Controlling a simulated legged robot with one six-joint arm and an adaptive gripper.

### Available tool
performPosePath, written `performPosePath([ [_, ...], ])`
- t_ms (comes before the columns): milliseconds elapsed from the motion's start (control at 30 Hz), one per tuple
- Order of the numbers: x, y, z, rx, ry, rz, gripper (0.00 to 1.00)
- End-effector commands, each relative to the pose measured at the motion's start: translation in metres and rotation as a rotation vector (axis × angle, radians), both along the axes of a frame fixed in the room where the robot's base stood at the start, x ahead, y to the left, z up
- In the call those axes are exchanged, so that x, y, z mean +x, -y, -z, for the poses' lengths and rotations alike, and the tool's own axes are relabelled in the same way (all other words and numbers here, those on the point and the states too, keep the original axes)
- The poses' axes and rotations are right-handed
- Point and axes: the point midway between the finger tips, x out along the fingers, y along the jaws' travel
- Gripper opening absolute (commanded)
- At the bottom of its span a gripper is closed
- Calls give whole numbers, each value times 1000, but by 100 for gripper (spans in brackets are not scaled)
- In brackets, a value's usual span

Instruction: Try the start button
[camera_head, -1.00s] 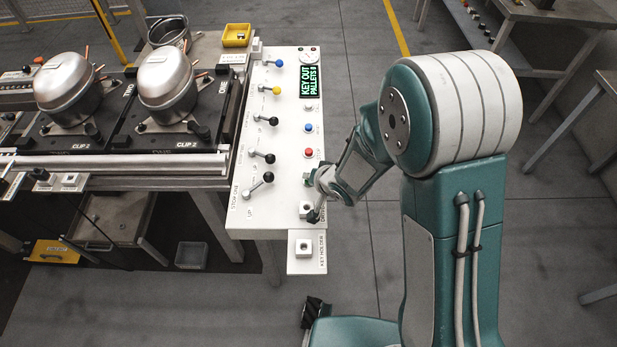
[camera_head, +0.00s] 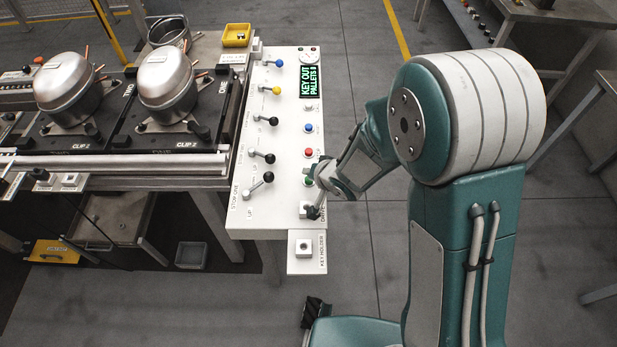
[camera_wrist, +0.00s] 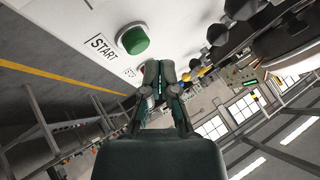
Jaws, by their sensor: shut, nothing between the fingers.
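The green start button (camera_wrist: 132,40) shows in the wrist view, with a "START" label beside it on the white panel. In the head view the green button (camera_head: 309,181) is on the panel below the red button, partly beside my wrist. My gripper (camera_wrist: 160,70) is shut and empty; its fingertips lie just to the lower right of the button in the wrist view, apart from it in the picture. Contact with the panel cannot be told.
The white panel (camera_head: 247,215) also carries several levers, a red button (camera_head: 309,153), a blue button (camera_head: 308,128) and a display (camera_head: 309,81) reading "KEY OUT PALLETS". A key holder (camera_head: 306,248) juts from its front edge. Compressors (camera_head: 168,78) stand on pallets at left.

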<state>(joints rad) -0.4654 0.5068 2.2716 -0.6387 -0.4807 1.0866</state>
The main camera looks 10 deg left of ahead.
Motion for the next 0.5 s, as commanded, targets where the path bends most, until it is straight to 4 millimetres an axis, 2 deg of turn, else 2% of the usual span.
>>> performPosePath([
  [500,0,0,-44,1,2,0,0],
])
